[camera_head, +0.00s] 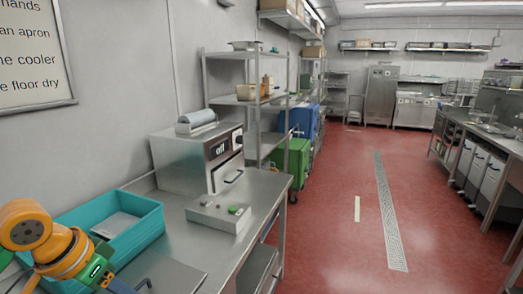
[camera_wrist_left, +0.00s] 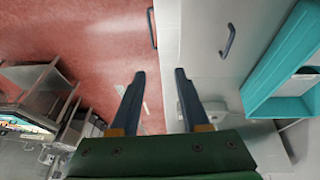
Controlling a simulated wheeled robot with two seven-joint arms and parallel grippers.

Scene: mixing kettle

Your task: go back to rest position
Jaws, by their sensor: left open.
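My left arm, orange with green and dark parts, comes in at the lower left of the head view, over the near end of the steel counter (camera_head: 250,205). In the left wrist view, my left gripper (camera_wrist_left: 160,76) has its two dark fingers apart with nothing between them. It hangs near the counter's edge, with red floor (camera_wrist_left: 90,35) to the left and the steel surface to the right. In the head view its fingers are mostly cut off by the lower frame edge. My right gripper is in neither view.
A teal bin (camera_head: 151,222) stands on the counter beside my left arm. Shelving and green (camera_head: 293,160) and blue bins line the wall. The aisle floor is clear.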

